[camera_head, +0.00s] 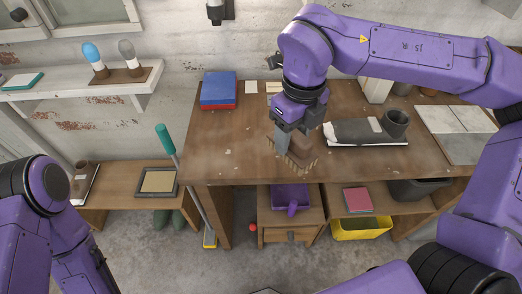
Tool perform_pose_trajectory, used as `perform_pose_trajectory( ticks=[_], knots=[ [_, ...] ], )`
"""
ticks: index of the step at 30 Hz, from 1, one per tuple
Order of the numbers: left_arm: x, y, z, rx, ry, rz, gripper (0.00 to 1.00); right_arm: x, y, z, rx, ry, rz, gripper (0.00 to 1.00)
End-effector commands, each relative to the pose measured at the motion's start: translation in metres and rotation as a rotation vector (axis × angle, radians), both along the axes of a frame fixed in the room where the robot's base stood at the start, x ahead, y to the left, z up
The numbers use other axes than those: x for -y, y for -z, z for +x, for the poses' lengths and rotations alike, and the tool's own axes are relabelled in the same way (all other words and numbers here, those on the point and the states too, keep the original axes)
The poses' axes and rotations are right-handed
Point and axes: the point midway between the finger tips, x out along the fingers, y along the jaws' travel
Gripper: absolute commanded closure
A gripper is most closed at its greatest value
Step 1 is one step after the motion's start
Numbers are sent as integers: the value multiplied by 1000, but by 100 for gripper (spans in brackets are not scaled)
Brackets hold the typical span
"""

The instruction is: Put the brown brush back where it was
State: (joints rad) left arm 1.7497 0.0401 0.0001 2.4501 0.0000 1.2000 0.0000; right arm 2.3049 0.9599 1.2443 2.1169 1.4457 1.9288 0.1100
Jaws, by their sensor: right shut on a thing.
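The brown brush (301,149), a wooden block with pale bristles along its lower edge, is at the front edge of the wooden workbench (250,140). My right gripper (288,143) reaches down from above and is shut on the brush. I cannot tell whether the bristles touch the bench top. The gripper hides part of the brush. My left arm shows at the lower left, but its gripper is out of the picture.
Blue and red boxes (219,90) are at the bench's back left. A dark wrapped thing (352,132) with a grey cup (396,122) lies right of the brush; grey tiles (455,128) lie farther right. A green-handled tool (166,140) leans at the bench's left end.

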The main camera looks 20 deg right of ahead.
Motion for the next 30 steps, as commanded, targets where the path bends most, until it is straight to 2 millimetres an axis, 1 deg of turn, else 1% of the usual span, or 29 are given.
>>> perform_pose_trajectory(
  ticks=[1, 3, 6, 9, 11, 14, 18, 20, 21, 25, 30],
  knots=[
    [0, 1, 0, 0, 0, 0, 0, -1, -3, -5, 0, 135, 2, 76],
    [0, 2, 0, 0, 0, 0, 0, -1, -7, -10, -6, 329, 4, 76],
    [0, 3, 0, 0, 0, 0, 0, -2, -11, -16, -8, 521, 6, 76],
    [0, 2, 0, 0, 0, 0, 0, -3, -12, -17, -12, 620, 6, 76],
    [0, -2, 0, 0, 0, 0, 0, -4, -11, -11, -14, 643, 5, 76],
    [0, -12, 0, 0, 0, 0, 0, -8, -3, 11, -18, 647, 2, 76],
    [0, -28, 0, 0, 0, 0, 0, -16, 15, 53, -17, 646, 1, 76],
    [0, -35, 0, 0, 0, 0, 0, -19, 22, 70, -18, 646, 2, 76],
    [0, -37, 0, 0, 0, 0, 0, -21, 33, 78, -18, 645, 2, 76],
    [0, -45, 0, 0, 0, 0, 0, -24, 61, 100, -16, 645, 3, 76],
    [0, -49, 0, 0, 0, 0, 0, -26, 80, 114, -14, 645, 5, 76]
  ],
)
